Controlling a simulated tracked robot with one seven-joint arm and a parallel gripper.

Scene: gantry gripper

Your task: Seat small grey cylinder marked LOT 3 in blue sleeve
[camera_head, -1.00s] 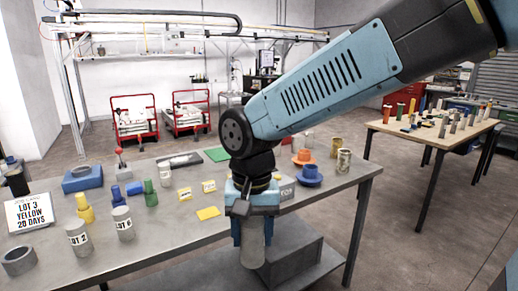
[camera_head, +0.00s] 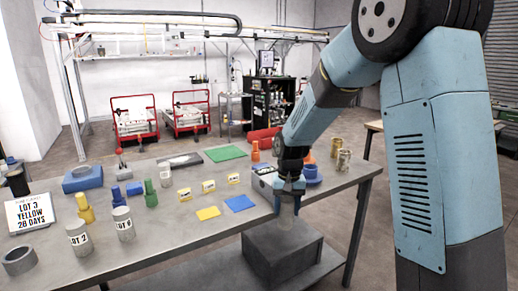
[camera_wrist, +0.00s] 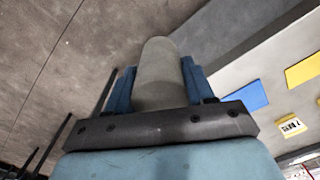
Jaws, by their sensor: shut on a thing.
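My gripper (camera_head: 290,188) is shut on a grey cylinder (camera_head: 287,213), which hangs below the jaws near the table's front right edge. In the wrist view the cylinder (camera_wrist: 158,75) sits between the blue fingers, and no marking shows on it. A blue flanged cup (camera_head: 311,173), possibly the blue sleeve, stands on the table just behind and right of my gripper; its opening is not clear. A blue block (camera_head: 82,179) with a grey ring-like top is at the far left.
Two larger labelled grey cylinders (camera_head: 78,238) (camera_head: 123,224) stand at the front left, near a grey ring (camera_head: 19,261). Yellow (camera_head: 208,213) and blue (camera_head: 240,203) flat squares lie left of my gripper. A dark grey box (camera_head: 283,252) is below it. Two brass-coloured cylinders (camera_head: 343,160) stand at right.

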